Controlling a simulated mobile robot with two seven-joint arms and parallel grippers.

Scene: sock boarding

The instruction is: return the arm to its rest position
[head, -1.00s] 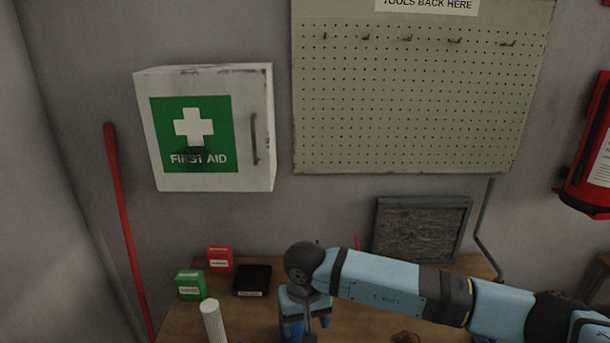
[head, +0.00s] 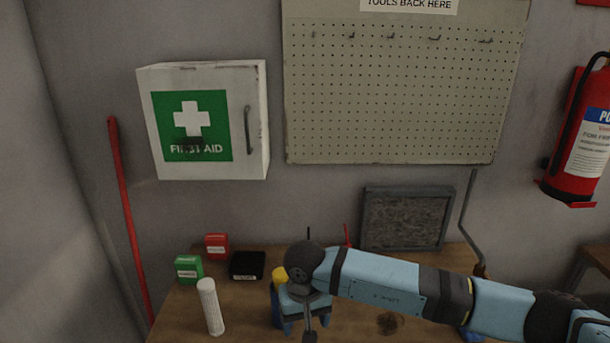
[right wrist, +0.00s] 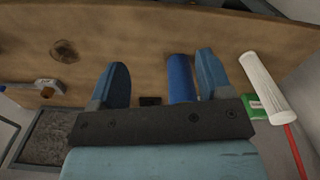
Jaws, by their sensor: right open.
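My right arm reaches in from the right over the wooden workbench (head: 250,325) in the head view. My right gripper (head: 299,325) hangs at its left end, pointing down over the bench. In the right wrist view my right gripper (right wrist: 163,80) has its two blue fingers wide apart. A blue cylinder (right wrist: 181,78) shows beyond the fingers, nearer the right one; I see no grip on it. In the head view a blue item with a yellow top (head: 280,273) is partly hidden behind the gripper. My left gripper is not in view.
A white ribbed cylinder (head: 210,307) stands on the bench, left of the gripper. Green (head: 188,269) and red (head: 216,246) boxes and a black tray (head: 247,265) lie behind it. A grey framed panel (head: 405,219) leans at the back. A fire extinguisher (head: 580,130) hangs right.

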